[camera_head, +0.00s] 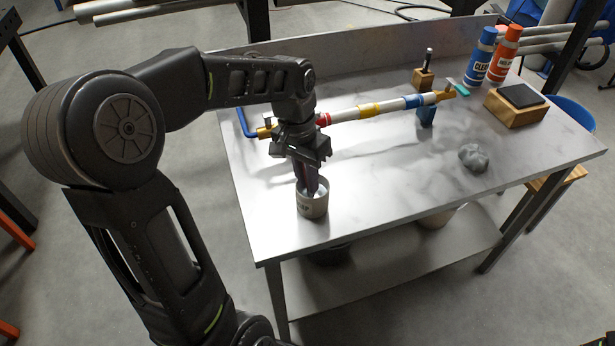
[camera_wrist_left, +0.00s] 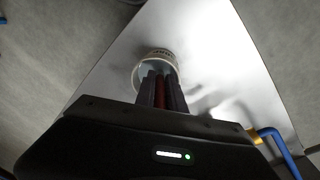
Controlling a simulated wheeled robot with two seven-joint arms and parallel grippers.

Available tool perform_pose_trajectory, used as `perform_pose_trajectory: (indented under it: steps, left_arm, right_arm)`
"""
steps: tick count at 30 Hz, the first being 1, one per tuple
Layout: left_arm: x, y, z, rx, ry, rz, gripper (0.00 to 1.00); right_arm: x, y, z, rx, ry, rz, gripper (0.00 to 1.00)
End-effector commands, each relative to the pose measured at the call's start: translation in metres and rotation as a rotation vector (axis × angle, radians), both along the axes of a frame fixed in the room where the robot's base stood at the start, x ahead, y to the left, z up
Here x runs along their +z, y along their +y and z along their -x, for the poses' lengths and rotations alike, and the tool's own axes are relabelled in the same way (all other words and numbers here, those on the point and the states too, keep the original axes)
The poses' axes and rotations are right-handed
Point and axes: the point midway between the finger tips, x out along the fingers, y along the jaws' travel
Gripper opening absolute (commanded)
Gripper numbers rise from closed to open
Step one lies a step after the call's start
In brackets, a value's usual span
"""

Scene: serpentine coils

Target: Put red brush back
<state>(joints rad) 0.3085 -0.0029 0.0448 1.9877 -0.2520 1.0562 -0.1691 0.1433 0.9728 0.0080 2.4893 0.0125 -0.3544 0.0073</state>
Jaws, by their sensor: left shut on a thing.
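My left gripper (camera_head: 311,188) points down at a pale grey cup (camera_head: 313,207) near the table's front left, with its fingertips at the cup's mouth. In the left wrist view the gripper (camera_wrist_left: 161,92) is shut on the dark red brush (camera_wrist_left: 161,91), seen as a narrow strip between the two fingers. The cup (camera_wrist_left: 142,77) lies just beyond the fingertips there. The brush's lower end is hidden, so I cannot tell how deep it is in the cup.
A long pipe with coloured bands (camera_head: 345,115) runs behind my left gripper on blue supports. A grey lump (camera_head: 473,157), a wooden block with a dark pad (camera_head: 515,105), a blue bottle (camera_head: 480,57) and an orange bottle (camera_head: 504,55) stand to the right. The front middle is clear.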

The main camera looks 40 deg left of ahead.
Motion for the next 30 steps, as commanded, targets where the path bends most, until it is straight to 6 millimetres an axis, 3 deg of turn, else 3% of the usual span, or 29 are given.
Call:
perform_pose_trajectory:
  steps: [30]
  left_arm:
    - [-0.0074,-0.0001,-0.0001,0.0,0.0,0.0,0.0]
  right_arm:
    - [-0.0051,0.0,0.0,0.0,0.0,0.0,0.36]
